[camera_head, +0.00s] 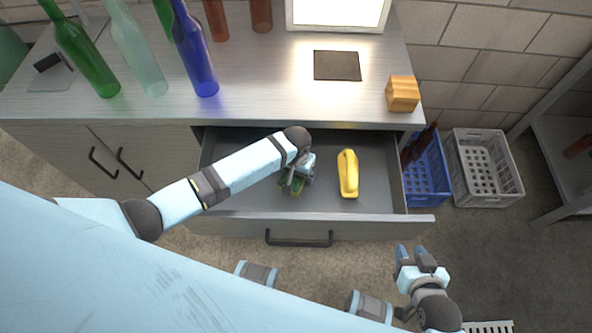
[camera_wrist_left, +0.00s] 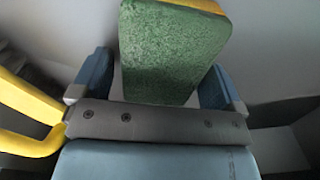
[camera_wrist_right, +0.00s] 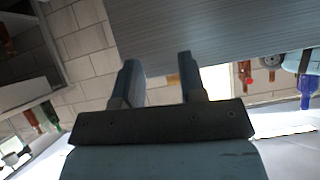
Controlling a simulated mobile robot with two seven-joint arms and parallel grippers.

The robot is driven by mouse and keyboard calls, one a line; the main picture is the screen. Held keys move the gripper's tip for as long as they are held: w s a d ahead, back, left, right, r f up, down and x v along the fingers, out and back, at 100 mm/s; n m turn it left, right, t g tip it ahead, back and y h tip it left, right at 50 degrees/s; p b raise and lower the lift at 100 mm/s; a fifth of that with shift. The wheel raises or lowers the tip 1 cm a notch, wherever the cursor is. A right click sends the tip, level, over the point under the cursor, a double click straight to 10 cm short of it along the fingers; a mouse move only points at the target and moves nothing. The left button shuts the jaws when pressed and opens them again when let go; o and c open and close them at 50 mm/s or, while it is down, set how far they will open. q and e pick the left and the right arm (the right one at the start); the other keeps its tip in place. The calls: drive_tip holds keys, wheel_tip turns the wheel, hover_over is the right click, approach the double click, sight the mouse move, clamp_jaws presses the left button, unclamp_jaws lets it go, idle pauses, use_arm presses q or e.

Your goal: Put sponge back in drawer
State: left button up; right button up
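The drawer (camera_head: 330,205) is pulled open below the worktop. The sponge, green with a yellow side, is inside it, mostly covered by my left gripper in the head view; the left wrist view shows its green face (camera_wrist_left: 170,50). My left gripper (camera_head: 292,186) reaches down into the drawer. Its fingers (camera_wrist_left: 158,85) are apart on either side of the sponge, with a narrow gap at the left finger; the sponge sits slightly tilted between them. My right gripper (camera_head: 411,250) is open and empty, outside the drawer at its front right.
A yellow curved object (camera_head: 348,174) lies in the drawer right of my left gripper. Several bottles (camera_head: 195,55), a dark flat plate (camera_head: 337,65) and a wooden block (camera_head: 402,94) are on the worktop. Blue (camera_head: 428,172) and grey crates (camera_head: 484,167) stand on the floor at right.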

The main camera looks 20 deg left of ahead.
use_arm(q)
drive_tip(key=shift+r, duration=0.1)
wheel_tip(320, 180, up, 12)
drive_tip(key=p, duration=0.2)
idle(0.4)
drive_tip(key=shift+r, duration=0.1)
